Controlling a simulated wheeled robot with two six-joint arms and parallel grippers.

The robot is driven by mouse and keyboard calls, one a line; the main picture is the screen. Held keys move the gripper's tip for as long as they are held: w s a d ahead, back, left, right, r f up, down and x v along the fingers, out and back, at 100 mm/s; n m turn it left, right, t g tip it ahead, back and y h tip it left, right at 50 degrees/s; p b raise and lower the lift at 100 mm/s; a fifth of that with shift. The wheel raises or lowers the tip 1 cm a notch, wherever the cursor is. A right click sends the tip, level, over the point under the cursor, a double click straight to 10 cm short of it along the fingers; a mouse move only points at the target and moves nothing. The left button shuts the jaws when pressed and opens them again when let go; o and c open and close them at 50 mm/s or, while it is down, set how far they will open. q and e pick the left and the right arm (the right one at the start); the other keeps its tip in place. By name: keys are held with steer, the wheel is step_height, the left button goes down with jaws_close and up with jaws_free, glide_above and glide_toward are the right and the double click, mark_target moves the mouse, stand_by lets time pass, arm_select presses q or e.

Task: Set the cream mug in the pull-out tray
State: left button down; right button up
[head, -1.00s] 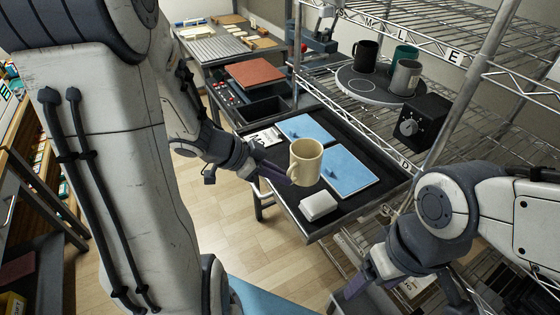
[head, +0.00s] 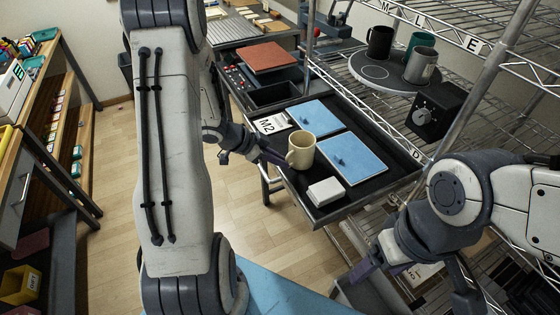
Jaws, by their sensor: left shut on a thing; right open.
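The cream mug (head: 302,151) is upright over the left part of the pull-out tray (head: 372,193), beside the blue mats. My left gripper (head: 279,160) is shut on the mug at its left, handle side. The exact grip is small in the picture, and I cannot tell whether the mug's base touches the tray. The tray has a dark surface and extends from the wire rack. My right gripper (head: 413,282) is open and empty, low at the front right, below the tray's level.
Two blue mats (head: 352,159) and an M2 card (head: 271,124) lie on the tray. A white block (head: 325,191) lies near its front edge.

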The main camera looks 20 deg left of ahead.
arm_select(q)
steer(key=shift+f, duration=0.1)
steer(key=c, duration=0.9)
jaws_free()
